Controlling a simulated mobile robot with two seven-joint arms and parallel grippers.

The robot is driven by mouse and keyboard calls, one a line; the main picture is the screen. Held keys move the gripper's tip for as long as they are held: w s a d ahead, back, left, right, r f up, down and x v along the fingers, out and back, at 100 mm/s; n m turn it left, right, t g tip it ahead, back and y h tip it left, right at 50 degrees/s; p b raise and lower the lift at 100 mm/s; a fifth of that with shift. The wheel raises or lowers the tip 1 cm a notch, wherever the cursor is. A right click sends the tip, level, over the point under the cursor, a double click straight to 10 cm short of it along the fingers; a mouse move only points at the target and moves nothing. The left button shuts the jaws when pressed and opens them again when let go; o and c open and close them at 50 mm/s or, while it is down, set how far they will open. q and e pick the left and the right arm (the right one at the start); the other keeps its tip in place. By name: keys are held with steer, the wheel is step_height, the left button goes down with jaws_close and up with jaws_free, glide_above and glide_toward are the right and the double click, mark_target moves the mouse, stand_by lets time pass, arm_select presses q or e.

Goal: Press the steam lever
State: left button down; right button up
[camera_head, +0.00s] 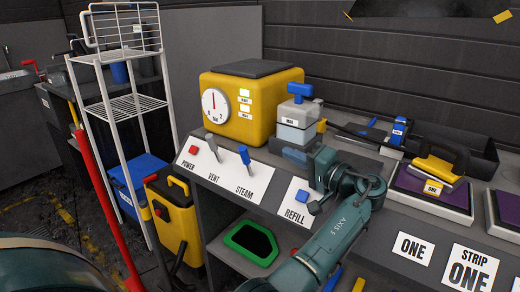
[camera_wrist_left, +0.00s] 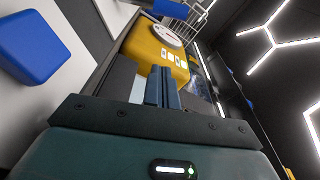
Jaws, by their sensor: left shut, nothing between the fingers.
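The steam lever (camera_head: 244,156) is a blue-topped handle standing on the white panel (camera_head: 222,166) marked POWER, VENT and STEAM. The grey vent lever (camera_head: 211,143) and the red power button (camera_head: 194,150) are to its left. My left gripper (camera_head: 317,165) is to the right of the steam lever and apart from it, near the blue refill button (camera_head: 302,196). In the left wrist view its fingers (camera_wrist_left: 163,90) are together and empty, pointing toward the yellow steam machine (camera_wrist_left: 150,48). A blue piece at the top there may be the lever; I cannot tell. My right gripper is not in view.
The yellow machine (camera_head: 240,107) with its gauge stands behind the panel. A clear container with a blue handle (camera_head: 299,92) stands close behind my left gripper. A white wire rack (camera_head: 127,55) is at the left. Tools and pads (camera_head: 434,186) lie on the right.

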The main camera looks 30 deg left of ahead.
mark_target(246, 162)
arm_select(q)
steer(key=shift+s, duration=0.1)
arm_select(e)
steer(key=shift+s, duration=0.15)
arm_select(q)
steer(key=p+x, duration=0.1)
steer(key=x, duration=0.8)
steer(key=shift+a, duration=0.2)
steer(key=shift+a+f, duration=0.1)
steer(key=shift+a, duration=0.25)
steer(key=s, duration=0.1)
steer(key=s+p, duration=0.1)
steer(key=shift+s+d+f, duration=0.25)
steer(key=shift+s+f, duration=0.3)
steer(key=shift+s, duration=0.15)
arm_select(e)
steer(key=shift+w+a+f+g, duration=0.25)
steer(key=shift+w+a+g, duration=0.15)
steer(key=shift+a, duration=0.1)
